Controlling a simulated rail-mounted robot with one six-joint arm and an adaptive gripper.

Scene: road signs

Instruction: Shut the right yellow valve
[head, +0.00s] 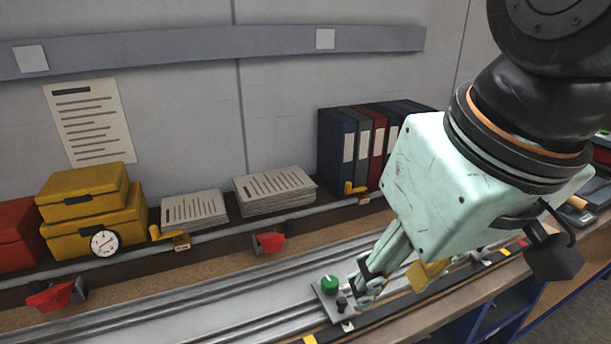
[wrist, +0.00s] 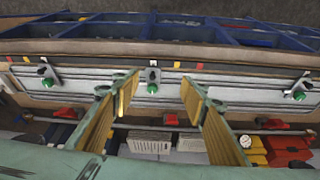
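The right yellow valve (head: 355,188) sits on the grey pipe along the back, in front of the binders in the head view. Its handle looks to lie roughly along the pipe. A second yellow valve (head: 160,233) is farther left on the same pipe. My gripper (head: 385,286) is in front of and below the right valve, over the metal rail near a green knob. In the wrist view my gripper (wrist: 160,88) has its two fingers spread, with nothing between them. I cannot make out the right valve clearly in the wrist view.
Green knobs (head: 329,284) stand on the rail panel close to my fingers. Red handles (head: 268,242) project below the pipe. A gauge (head: 104,242), yellow boxes (head: 95,220), paper stacks (head: 274,191) and binders (head: 350,147) line the back shelf.

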